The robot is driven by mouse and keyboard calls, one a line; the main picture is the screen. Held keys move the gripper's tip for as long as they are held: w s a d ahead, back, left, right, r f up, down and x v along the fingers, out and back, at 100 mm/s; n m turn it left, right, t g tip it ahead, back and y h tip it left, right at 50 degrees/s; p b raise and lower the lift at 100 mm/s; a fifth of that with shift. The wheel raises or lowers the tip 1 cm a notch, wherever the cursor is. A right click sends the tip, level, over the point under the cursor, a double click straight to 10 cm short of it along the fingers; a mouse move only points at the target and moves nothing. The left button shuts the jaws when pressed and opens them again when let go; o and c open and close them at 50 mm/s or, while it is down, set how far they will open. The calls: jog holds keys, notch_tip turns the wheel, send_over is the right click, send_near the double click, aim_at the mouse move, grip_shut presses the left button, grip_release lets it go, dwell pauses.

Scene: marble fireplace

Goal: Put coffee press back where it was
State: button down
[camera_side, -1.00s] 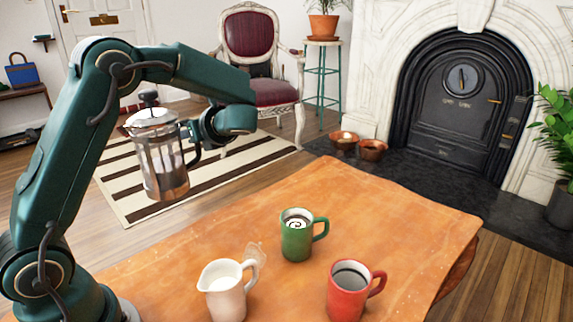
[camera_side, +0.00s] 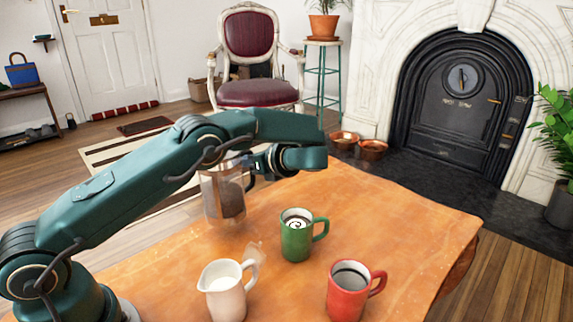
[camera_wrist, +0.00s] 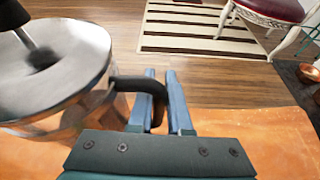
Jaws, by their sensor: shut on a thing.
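The coffee press (camera_side: 225,200) is a glass and metal jug with dark contents, partly hidden behind my arm in the side view. It looks upright, low over the left back part of the wooden table (camera_side: 390,205); I cannot tell whether its base touches the table. In the wrist view its metal lid and knob (camera_wrist: 45,65) fill the left side, blurred. My gripper (camera_side: 258,165) is shut on its black handle (camera_wrist: 150,88), which lies between the two fingers in the wrist view.
A green mug (camera_side: 296,236) with dark drink stands right of the press. A white milk jug (camera_side: 226,292) is in front of it, and a red mug (camera_side: 347,292) stands at the front right. The table's back right is clear.

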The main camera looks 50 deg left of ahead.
aim_at(255, 177)
jog(key=shift+w+d+f, duration=0.1)
jog(key=shift+f, duration=2.15)
jog(key=c, duration=0.8)
grip_release()
jog(key=shift+c, duration=0.2)
jog(key=shift+d+r, duration=0.15)
jog(key=shift+r, duration=0.1)
jog(key=v, duration=0.7)
jog(key=shift+d, duration=0.1)
jog(key=shift+r, duration=0.1)
